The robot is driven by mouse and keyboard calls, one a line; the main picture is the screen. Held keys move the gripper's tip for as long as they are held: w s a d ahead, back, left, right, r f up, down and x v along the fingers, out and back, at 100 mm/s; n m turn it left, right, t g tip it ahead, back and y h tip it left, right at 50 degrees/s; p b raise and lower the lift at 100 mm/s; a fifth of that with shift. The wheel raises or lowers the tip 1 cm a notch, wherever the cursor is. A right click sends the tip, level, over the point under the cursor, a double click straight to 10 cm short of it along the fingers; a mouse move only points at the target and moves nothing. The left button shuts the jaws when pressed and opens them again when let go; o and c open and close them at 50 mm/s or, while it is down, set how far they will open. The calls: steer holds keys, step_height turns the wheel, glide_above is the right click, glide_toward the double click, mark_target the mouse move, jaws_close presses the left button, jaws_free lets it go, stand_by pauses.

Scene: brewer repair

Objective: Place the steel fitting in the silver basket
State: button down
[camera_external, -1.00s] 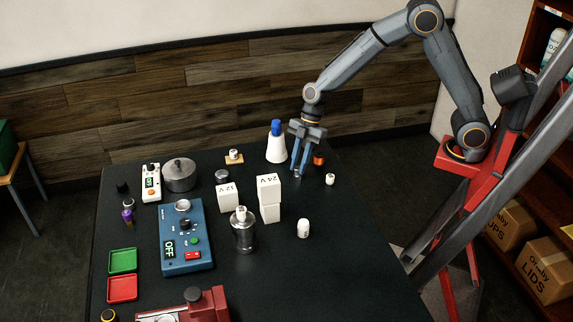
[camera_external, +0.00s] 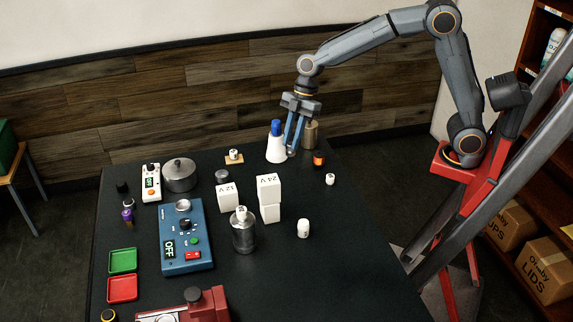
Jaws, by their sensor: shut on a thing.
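My gripper (camera_external: 291,154) points down beside the white cone-shaped bottle with a blue cap (camera_external: 276,148), to its right. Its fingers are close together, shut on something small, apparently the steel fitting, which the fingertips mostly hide. I cannot tell its shape. A silver round piece (camera_external: 182,206) on the blue device also shows, so which one is the basket is not certain.
A brass-coloured cylinder (camera_external: 311,134) stands just behind my gripper. The table's right front is clear.

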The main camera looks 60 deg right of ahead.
steer(key=w+a+m+t+h+b, duration=0.1)
steer(key=w+a+m+b, duration=0.15)
steer(key=w+a, duration=0.6)
steer(key=w+a+m+t+b, duration=0.1)
steer(key=w+a+m, duration=0.35)
steer(key=w, duration=0.65)
steer(key=shift+t, duration=0.3)
steer(key=f+p, duration=0.1)
steer(key=f, duration=0.3)
steer(key=f+p, duration=0.1)
steer(key=f, duration=0.4)
steer(key=shift+w+a+f+p, duration=0.1)
steer(key=shift+w+f+p, duration=0.1)
steer(key=shift+f+p, duration=0.15)
steer(key=shift+f, duration=0.1)
steer(key=c, duration=1.6)
jaws_free()
steer(key=shift+o, duration=0.2)
steer(key=shift+r, duration=0.45)
steer(key=b+v, duration=0.3)
steer(key=v, duration=0.8)
steer(key=shift+r, duration=0.2)
